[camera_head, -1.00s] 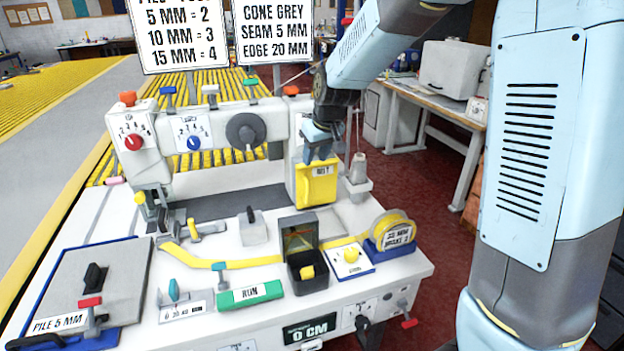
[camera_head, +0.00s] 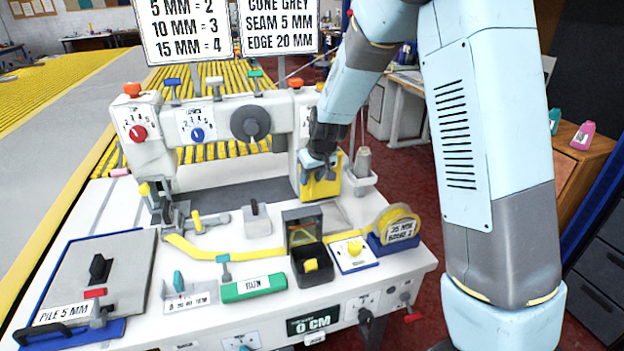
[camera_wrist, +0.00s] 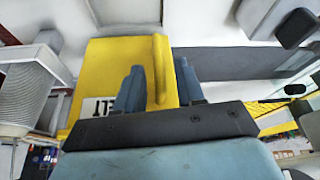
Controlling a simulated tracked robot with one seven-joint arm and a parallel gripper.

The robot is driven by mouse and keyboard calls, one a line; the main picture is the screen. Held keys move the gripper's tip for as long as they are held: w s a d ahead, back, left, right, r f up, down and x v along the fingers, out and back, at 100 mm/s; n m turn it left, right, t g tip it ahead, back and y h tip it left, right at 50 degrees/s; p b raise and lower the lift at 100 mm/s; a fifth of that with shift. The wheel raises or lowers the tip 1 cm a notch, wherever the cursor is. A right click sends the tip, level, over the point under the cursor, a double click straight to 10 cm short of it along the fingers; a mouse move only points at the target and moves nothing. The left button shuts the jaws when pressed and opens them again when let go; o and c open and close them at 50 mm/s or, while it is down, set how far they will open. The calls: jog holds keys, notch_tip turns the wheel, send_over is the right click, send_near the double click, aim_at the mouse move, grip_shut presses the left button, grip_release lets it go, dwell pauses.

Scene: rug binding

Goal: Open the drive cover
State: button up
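The drive cover is a yellow box-like panel (camera_head: 318,187) at the right end of the white sewing machine. In the wrist view the yellow cover (camera_wrist: 105,65) fills the middle left, with a raised upright ridge (camera_wrist: 162,60) on its right side and a label ending in "LT", partly hidden. My gripper (camera_head: 322,168) is in front of the cover's upper part and hides some of it. In the wrist view my gripper (camera_wrist: 160,88) has one blue finger on each side of the ridge, with a small gap showing at the left finger. The cover looks closed.
A thread cone on a stand (camera_head: 362,170) is close to the right of the cover. Below are an open black box (camera_head: 304,258), a yellow tape roll (camera_head: 396,222) and a green RUN bar (camera_head: 254,286). The machine head (camera_head: 250,123) is to the left.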

jog(key=shift+w+a+f, duration=0.1)
jog(key=shift+w+f, duration=0.1)
jog(key=shift+f, duration=0.35)
jog(key=shift+c, duration=0.2)
grip_shut()
